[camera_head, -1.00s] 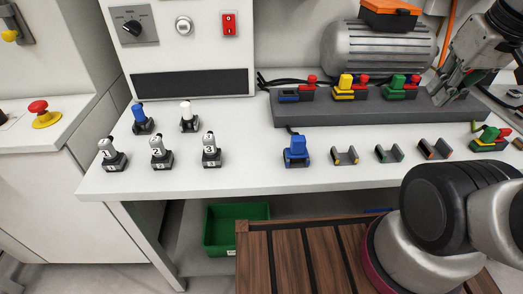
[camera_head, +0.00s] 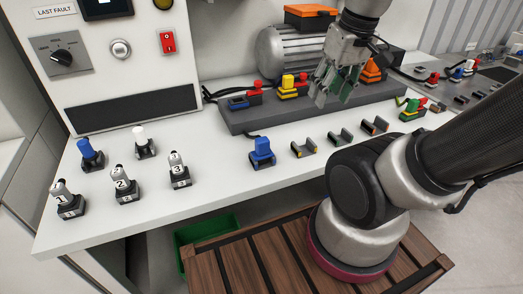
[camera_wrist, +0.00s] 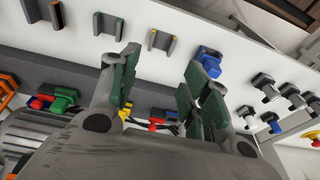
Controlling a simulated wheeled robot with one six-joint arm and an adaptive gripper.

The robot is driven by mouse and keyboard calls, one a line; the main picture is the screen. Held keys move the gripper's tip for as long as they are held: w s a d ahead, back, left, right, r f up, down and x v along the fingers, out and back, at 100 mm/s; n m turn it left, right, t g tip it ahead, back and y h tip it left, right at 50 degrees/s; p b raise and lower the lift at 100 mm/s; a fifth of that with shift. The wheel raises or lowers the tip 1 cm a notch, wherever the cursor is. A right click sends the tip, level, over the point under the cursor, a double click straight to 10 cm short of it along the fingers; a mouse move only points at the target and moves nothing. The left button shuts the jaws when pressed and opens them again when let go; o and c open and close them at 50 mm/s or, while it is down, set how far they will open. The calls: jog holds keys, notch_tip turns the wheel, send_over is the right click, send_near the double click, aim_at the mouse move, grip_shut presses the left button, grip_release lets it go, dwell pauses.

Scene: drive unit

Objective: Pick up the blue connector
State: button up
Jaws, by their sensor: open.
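The blue connector (camera_head: 262,152) stands upright on the white bench, left of several small empty cradles. It also shows in the wrist view (camera_wrist: 207,62), beyond the right-hand finger and partly behind it. My gripper (camera_head: 333,92) is open and empty, with green-lined fingers. In the head view it hangs over the grey rail behind the cradles, to the right of and farther back than the connector. In the wrist view my gripper's fingers (camera_wrist: 158,88) are spread apart with nothing between them.
The grey rail (camera_head: 240,122) holds yellow, red and other coloured connectors. Cradles (camera_head: 304,149) stand right of the blue connector. Several numbered levers (camera_head: 125,187) stand at left. A motor (camera_head: 290,55) with an orange box (camera_head: 312,16) is behind. The bench front edge is mostly clear.

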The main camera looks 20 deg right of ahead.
jog(key=w+a+f+m+g+y, duration=0.2)
jog(key=w+a+f+m+g, duration=0.1)
jog(key=a+f+m, duration=0.35)
jog(key=m+y, duration=0.2)
jog(key=m, duration=1)
send_over(261, 139)
jog(key=d, duration=0.3)
jog(key=x, duration=0.8)
jog(key=shift+a+r, duration=0.1)
jog(key=shift+a, duration=0.05)
grip_shut()
